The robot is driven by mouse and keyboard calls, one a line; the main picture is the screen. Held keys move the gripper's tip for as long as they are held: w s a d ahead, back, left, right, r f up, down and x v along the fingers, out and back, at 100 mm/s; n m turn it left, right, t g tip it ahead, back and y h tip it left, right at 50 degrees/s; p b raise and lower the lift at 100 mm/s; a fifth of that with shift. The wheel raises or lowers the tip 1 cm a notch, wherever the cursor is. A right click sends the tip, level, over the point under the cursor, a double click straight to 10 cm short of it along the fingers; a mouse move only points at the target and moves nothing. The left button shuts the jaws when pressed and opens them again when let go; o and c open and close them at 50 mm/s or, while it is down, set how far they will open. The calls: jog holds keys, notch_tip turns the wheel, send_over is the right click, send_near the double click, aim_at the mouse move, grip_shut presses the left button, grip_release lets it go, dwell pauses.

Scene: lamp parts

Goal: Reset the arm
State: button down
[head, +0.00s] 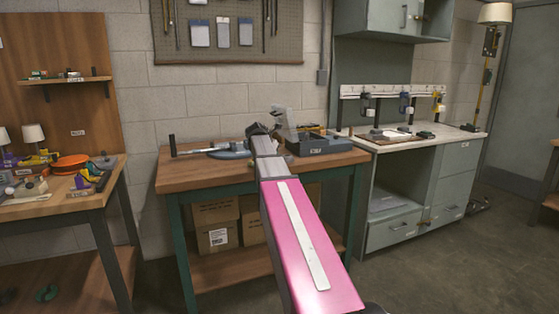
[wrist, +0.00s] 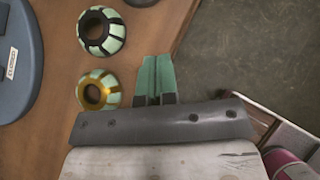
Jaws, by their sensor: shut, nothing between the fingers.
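My gripper (wrist: 155,62) is shut and empty in the wrist view, its two green fingertips side by side over the wooden table. In the head view my arm reaches to the middle workbench, and its end shows near the bench's back edge; the fingertips cannot be made out there. Left of the fingers in the wrist view lie a green-and-black ring-shaped part (wrist: 101,31) and a green-and-gold ring-shaped part (wrist: 98,91), both apart from the fingers. A blue round base (wrist: 20,62) with a label lies at the far left; a blue base (head: 230,152) also shows in the head view.
The middle bench (head: 185,178) also holds a grey bin (head: 320,146). Cardboard boxes (head: 215,237) stand on its lower shelf. A cluttered bench (head: 60,205) is at left, a grey cabinet counter (head: 455,137) at right. A pegboard (head: 280,40) hangs behind. Open floor is at right.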

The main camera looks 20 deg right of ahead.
jog(key=s+a+f+m+g+y, duration=0.1)
jog(key=s+a+f+m+y, duration=0.1)
jog(key=s+a+f+m, duration=0.5)
jog(key=s+a+f+m+g+y, duration=0.2)
jog(key=s+a+f+m, duration=0.4)
jog(key=s+f, duration=0.8)
jog(key=s+a+f+m+g+y, duration=0.2)
jog(key=s+a+f+m, duration=0.5)
jog(key=s+f+m, duration=0.4)
notch_tip(320, 180, down, 4)
jog(key=shift+a+f+m+y, duration=0.2)
jog(key=shift+a+m+y, duration=0.15)
jog(key=shift+m+y, duration=0.25)
